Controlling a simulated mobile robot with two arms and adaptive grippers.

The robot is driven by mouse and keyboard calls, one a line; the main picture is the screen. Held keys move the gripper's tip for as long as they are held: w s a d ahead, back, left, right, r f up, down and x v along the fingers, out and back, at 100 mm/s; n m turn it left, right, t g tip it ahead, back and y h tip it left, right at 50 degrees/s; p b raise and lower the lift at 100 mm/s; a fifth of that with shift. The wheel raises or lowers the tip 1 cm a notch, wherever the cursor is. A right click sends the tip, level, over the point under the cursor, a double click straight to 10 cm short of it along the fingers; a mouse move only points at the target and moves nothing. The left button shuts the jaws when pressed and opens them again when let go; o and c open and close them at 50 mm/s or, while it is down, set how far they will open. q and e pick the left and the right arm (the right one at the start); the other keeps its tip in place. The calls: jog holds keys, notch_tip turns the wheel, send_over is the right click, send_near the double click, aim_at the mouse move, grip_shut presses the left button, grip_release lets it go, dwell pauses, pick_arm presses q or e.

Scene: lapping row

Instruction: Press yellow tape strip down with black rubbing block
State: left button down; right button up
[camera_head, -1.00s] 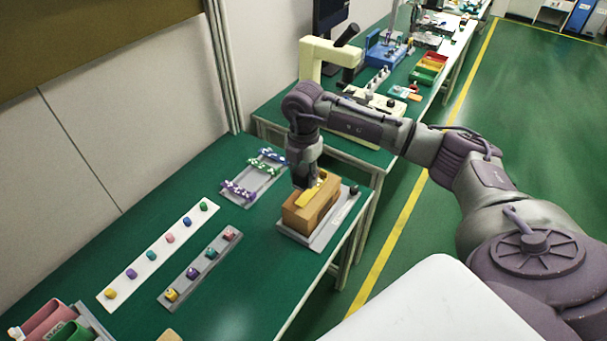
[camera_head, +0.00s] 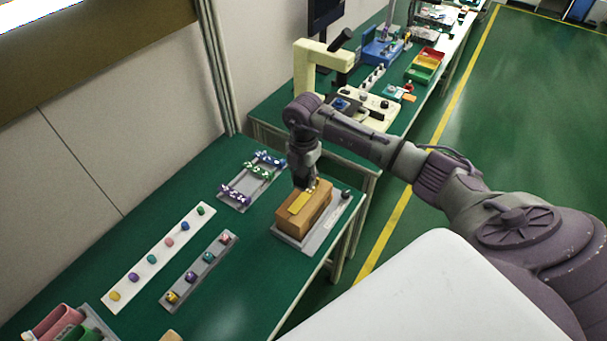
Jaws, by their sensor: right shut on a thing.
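A brown box (camera_head: 318,210) sits on a grey base plate (camera_head: 318,243) near the table's front edge. A yellow tape strip (camera_head: 298,204) lies along its top, its near part in plain view. My right gripper (camera_head: 305,185) is over the far part of the strip, pointing down, and covers some of it. It is shut on the black rubbing block, which is small and hard to tell from the dark fingers. I cannot tell whether the block touches the tape. My left gripper is not in view.
A dark knob (camera_head: 346,194) stands on the base plate's right end. Left of it are a tray of purple and green pieces (camera_head: 236,204), a white strip (camera_head: 137,277) and a grey strip (camera_head: 188,283) with coloured pieces. A cream machine (camera_head: 303,68) stands behind. Green tabletop between is clear.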

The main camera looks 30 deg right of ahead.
aim_at(304, 198)
jog(key=shift+f+b, duration=2)
jog(key=shift+f, duration=0.9)
jog(key=shift+f+b, duration=0.35)
jog(key=shift+f, duration=0.2)
jog(key=shift+r, duration=0.1)
notch_tip(304, 198, up, 7)
jog(key=p, duration=0.5)
jog(key=shift+p, duration=0.3)
